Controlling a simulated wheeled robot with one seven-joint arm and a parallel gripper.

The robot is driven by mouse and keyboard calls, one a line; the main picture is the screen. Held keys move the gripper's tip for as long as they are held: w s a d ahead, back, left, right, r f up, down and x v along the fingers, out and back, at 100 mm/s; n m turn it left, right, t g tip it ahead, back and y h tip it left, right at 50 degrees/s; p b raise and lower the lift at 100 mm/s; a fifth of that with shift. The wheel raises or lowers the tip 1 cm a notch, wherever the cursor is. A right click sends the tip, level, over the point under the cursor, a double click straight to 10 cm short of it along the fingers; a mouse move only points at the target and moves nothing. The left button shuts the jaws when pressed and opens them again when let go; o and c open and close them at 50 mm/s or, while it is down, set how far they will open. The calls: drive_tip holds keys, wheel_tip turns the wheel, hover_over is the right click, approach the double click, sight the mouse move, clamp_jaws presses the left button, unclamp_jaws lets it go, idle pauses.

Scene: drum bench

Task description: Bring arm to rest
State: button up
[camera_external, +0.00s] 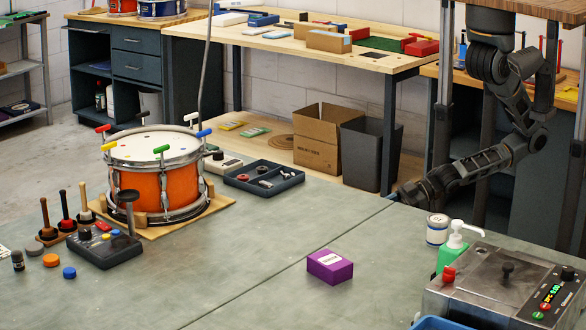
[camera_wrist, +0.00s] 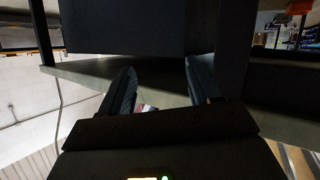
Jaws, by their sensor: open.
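My arm hangs from the upper right of the external view. It bends at the elbow and reaches left, low over the far edge of the grey bench (camera_external: 250,270). My gripper (camera_external: 393,196) is at its end, behind and left of the white can (camera_external: 437,229). In the wrist view my gripper (camera_wrist: 159,66) shows two dark fingers spread apart with nothing between them. The wrist view looks tilted or upside down, and a large dark panel (camera_wrist: 125,25) fills much of it beyond the fingers.
A green pump bottle (camera_external: 453,248) and a metal machine (camera_external: 500,290) stand near the can. A purple box (camera_external: 330,266) lies on the open bench middle. An orange drum (camera_external: 155,180) and a dark tray (camera_external: 264,178) are farther left. A grey bin (camera_external: 370,157) stands behind my gripper.

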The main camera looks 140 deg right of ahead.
drive_tip(key=s+a+r+n+t+y+p, duration=0.1)
drive_tip(key=s+a+r+n+t+y, duration=0.2)
drive_tip(key=a+r, duration=0.5)
drive_tip(key=s+a+r+n+y+p, duration=0.1)
drive_tip(key=s+a+r+y, duration=0.3)
drive_tip(key=a, duration=0.8)
wheel_tip(320, 180, up, 14)
drive_tip(key=p, duration=1.3)
drive_tip(key=shift+a+r+p, duration=0.2)
drive_tip(key=shift+a+p, duration=0.05)
drive_tip(key=shift+p, duration=0.05)
